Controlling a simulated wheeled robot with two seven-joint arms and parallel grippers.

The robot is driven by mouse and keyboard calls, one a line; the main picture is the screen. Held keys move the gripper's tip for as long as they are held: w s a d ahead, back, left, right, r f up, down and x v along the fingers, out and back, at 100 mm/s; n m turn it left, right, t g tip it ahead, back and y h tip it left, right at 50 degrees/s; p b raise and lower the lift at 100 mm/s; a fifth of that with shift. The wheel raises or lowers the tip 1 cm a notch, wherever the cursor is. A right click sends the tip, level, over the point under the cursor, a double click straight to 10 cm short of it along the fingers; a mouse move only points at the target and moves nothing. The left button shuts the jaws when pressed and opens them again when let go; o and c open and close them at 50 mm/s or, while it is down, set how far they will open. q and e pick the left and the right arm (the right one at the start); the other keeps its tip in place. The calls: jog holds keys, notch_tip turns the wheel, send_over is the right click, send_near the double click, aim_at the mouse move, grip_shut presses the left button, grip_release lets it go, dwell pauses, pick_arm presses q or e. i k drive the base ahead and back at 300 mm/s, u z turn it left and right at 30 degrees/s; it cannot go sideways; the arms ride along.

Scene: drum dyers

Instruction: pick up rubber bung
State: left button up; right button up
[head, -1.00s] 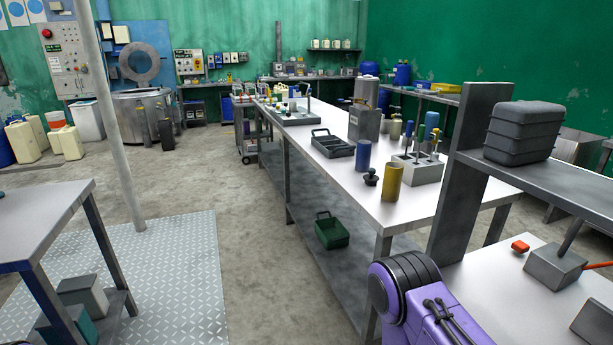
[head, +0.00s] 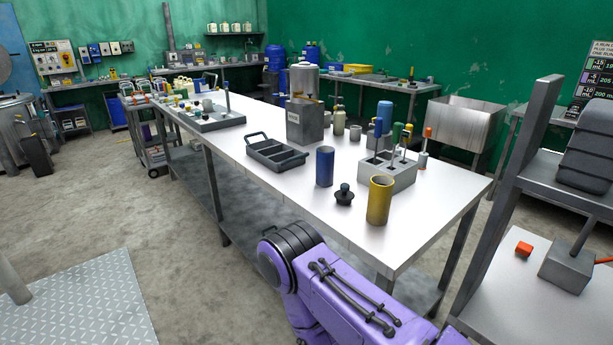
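A dark rubber bung (head: 344,195) with a knobbed top stands upright on the long white table (head: 430,221), near its front edge. It sits between a blue cylinder (head: 325,166) and a yellow cylinder (head: 380,199), apart from both. My purple arm shows at the bottom of the head view, in front of the table and below the bung. Neither gripper is in view, so I cannot see whether they are open or shut.
A grey block holder (head: 388,176) with upright tools stands behind the yellow cylinder. A dark divided tray (head: 276,153) and a grey metal container (head: 304,120) stand further left. A shelf post (head: 510,190) rises at the right.

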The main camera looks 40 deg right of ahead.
aim_at(344, 197)
jog(key=i, duration=1.85)
jog(key=z, duration=3.5)
jog(key=i, duration=0.1)
jog(key=u, duration=0.4)
